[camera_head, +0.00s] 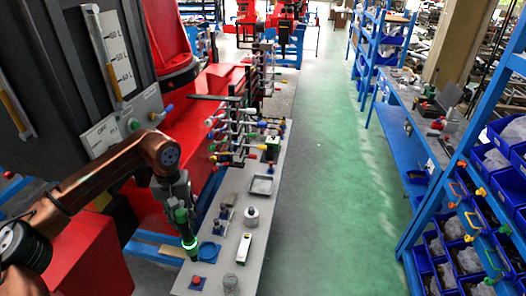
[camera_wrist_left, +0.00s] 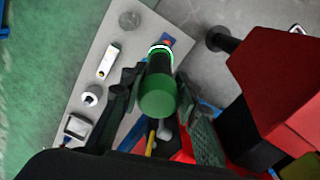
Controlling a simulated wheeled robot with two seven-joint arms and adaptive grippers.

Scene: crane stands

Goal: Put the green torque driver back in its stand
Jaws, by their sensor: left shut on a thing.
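The green torque driver (camera_head: 186,228) is in my left gripper (camera_head: 173,190), held upright with a slight tilt, green grip up, above the left edge of a narrow grey bench. A bright ring circles its lower part. In the left wrist view the driver's green end (camera_wrist_left: 158,104) sits between the two dark fingers of the left gripper (camera_wrist_left: 160,100). My right gripper is not in view.
The grey bench (camera_head: 217,272) carries a red-topped blue block (camera_head: 197,283), a grey cylinder (camera_head: 231,284), a white tool (camera_head: 244,248), a metal knob (camera_head: 251,216), small blue holders (camera_head: 222,220) and a dark tray (camera_head: 261,185). A rack with coloured handles (camera_head: 238,135) stands behind. The green aisle is clear.

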